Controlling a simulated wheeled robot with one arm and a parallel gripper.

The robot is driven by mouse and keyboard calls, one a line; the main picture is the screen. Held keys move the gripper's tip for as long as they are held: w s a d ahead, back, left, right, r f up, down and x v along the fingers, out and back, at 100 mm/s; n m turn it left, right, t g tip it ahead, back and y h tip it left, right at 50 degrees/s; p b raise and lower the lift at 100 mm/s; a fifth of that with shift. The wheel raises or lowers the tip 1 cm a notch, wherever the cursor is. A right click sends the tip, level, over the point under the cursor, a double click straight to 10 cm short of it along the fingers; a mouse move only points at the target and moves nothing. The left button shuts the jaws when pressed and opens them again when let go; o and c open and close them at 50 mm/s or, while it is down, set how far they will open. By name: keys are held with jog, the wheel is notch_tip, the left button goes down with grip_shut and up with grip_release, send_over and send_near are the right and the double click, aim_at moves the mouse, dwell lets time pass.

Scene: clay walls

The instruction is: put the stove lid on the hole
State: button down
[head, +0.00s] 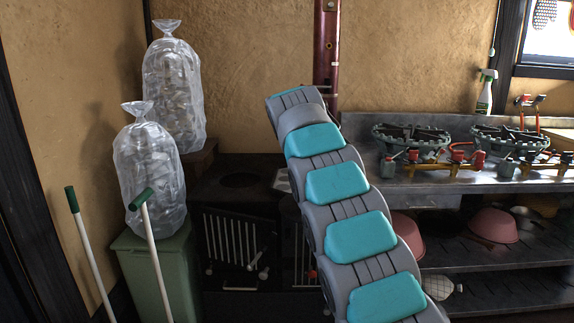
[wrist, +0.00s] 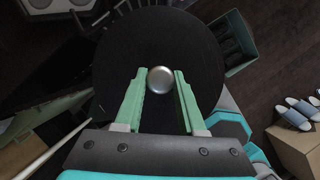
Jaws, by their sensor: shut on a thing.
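My gripper (wrist: 160,82) is shut on the silver knob of the stove lid (wrist: 155,38), a round black disc that fills the middle of the wrist view. One green finger is on each side of the knob. The dark stove (head: 232,203) stands by the back wall in the head view. A dark round hole (head: 240,180) shows in its top, left of my arm. My arm hides the stove's right part. My gripper and the lid do not show in the head view.
Two filled clear bags (head: 150,172) stand left of the stove, the nearer on a green bin (head: 160,265). Green-topped poles (head: 158,250) lean in front. A dark red pipe (head: 326,50) rises behind my arm. A metal counter (head: 490,172) with gas burners (head: 410,137) is on the right.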

jog(key=s+d+f+m+g+y, duration=0.1)
jog(key=s+f+m, duration=0.3)
jog(key=f+m, duration=0.5)
jog(key=s+d+f+m+g+y, duration=0.1)
jog(key=s+d+f+m+g, duration=0.3)
jog(key=f+m, duration=0.5)
jog(key=s+d+f+m+g, duration=0.2)
jog(key=s+f+m, duration=0.3)
jog(key=f+m, duration=0.4)
jog(key=shift+s+d+f+m+g+y, duration=0.3)
jog(key=shift+d+f+m+g+y, duration=0.1)
jog(key=shift+d+f, duration=0.15)
jog(key=shift+d+r, duration=0.1)
